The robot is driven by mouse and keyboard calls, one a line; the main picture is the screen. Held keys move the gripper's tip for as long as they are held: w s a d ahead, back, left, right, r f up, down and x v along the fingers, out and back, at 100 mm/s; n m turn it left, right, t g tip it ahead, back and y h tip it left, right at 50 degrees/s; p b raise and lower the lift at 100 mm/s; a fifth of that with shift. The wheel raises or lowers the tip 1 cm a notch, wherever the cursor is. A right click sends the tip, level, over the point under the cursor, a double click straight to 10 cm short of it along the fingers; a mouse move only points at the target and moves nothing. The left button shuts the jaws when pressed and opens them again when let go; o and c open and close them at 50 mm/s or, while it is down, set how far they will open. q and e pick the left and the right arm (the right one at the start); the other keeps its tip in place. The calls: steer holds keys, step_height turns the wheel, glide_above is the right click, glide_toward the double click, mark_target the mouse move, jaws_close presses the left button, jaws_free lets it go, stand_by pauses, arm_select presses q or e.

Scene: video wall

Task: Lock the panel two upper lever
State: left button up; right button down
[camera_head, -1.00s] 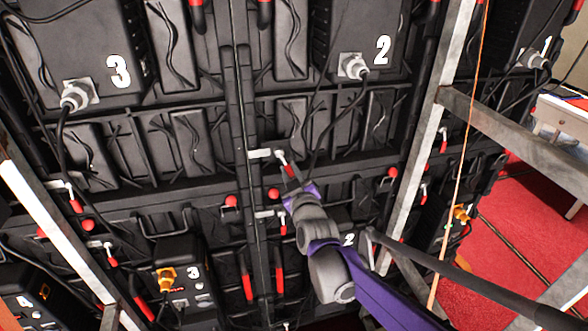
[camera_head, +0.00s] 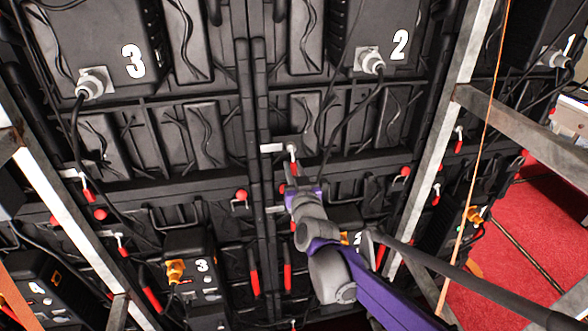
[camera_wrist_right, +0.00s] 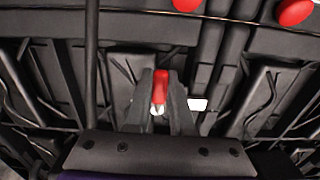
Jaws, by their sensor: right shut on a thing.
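The panel two upper lever (camera_head: 293,164) has a pale metal pivot and a red handle. It sits below the black box marked 2 (camera_head: 378,38), beside the vertical seam, and hangs nearly straight down. My right gripper (camera_head: 291,176) reaches it from below, and its fingers are shut on the handle. In the right wrist view the lever's red handle (camera_wrist_right: 161,86) stands between the two dark fingers of the right gripper (camera_wrist_right: 160,108). The fingers hide part of the handle. A light metal latch plate (camera_head: 272,148) lies just left of the pivot. My left gripper is not in view.
Other red-handled levers (camera_head: 122,246) and red knobs (camera_head: 241,195) dot the panels. Slanted metal frame beams stand at left (camera_head: 62,205) and right (camera_head: 440,130). An orange rope (camera_head: 480,150) hangs at right. Black cables (camera_head: 80,150) loop across the panels. Red carpet shows at right.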

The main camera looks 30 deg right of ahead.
steer(key=c, duration=0.8)
jaws_free()
steer(key=v, duration=1)
steer(key=shift+s, duration=0.4)
steer(key=shift+a, duration=0.1)
